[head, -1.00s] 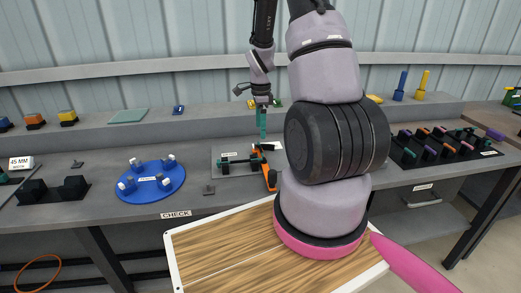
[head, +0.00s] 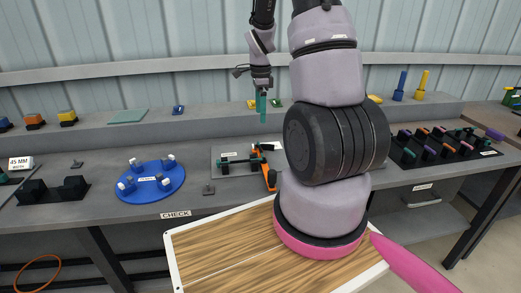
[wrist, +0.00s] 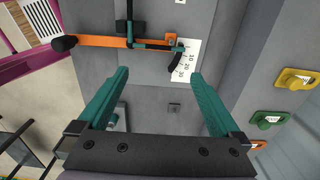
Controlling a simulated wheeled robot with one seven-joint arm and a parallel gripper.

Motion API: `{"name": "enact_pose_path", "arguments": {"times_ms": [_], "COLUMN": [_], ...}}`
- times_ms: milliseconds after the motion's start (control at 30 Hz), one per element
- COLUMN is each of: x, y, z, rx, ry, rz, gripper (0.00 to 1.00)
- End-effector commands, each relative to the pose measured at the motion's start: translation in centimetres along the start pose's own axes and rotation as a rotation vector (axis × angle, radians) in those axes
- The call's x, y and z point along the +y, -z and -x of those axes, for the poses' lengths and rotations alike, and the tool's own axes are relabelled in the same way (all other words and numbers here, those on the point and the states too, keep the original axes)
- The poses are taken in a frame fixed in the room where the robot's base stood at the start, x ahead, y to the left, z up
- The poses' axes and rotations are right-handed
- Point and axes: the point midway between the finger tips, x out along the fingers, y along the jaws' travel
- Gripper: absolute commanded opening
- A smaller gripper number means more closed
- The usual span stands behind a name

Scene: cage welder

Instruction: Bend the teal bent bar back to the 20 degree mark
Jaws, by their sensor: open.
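The teal bar (wrist: 152,47) lies in the bending fixture, its end near the white card (wrist: 186,60) marked 10, 20 and 30. I cannot tell exactly which mark it lines up with. An orange lever (wrist: 95,41) with a black knob extends left from the fixture. In the head view the teal bar (head: 236,159) sits on the grey fixture plate (head: 225,171). My gripper (wrist: 159,78) has two teal fingers spread wide with nothing between them. In the head view my gripper (head: 261,107) hangs above the fixture, clear of the bar.
A blue round stand (head: 150,195) with white-topped posts is left of the fixture. A black rack (head: 445,145) of coloured pieces lies to the right. Yellow (wrist: 297,79) and green (wrist: 268,119) blocks are on the ledge. A wood-topped board (head: 225,250) is in front.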

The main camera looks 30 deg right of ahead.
Motion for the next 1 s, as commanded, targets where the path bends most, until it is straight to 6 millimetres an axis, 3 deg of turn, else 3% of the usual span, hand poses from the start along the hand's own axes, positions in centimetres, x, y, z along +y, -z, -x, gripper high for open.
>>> {"name": "enact_pose_path", "arguments": {"times_ms": [200,467,567,767,1000], "x": [-0.1,0.0,0.4,3.3,9.9], "y": [0.0,0.0,-0.4,-2.7,-5.3], "z": [3.3,4.2,5.5,12.2,20.4], "rx": [0.0,-0.001,-0.01,-0.05,-0.057], "ry": [0.002,0.001,0.021,0.139,0.331], "rz": [0.001,0.004,0.041,0.293,0.703], "gripper": [1.0,1.0,1.0,1.0,1.0]}}
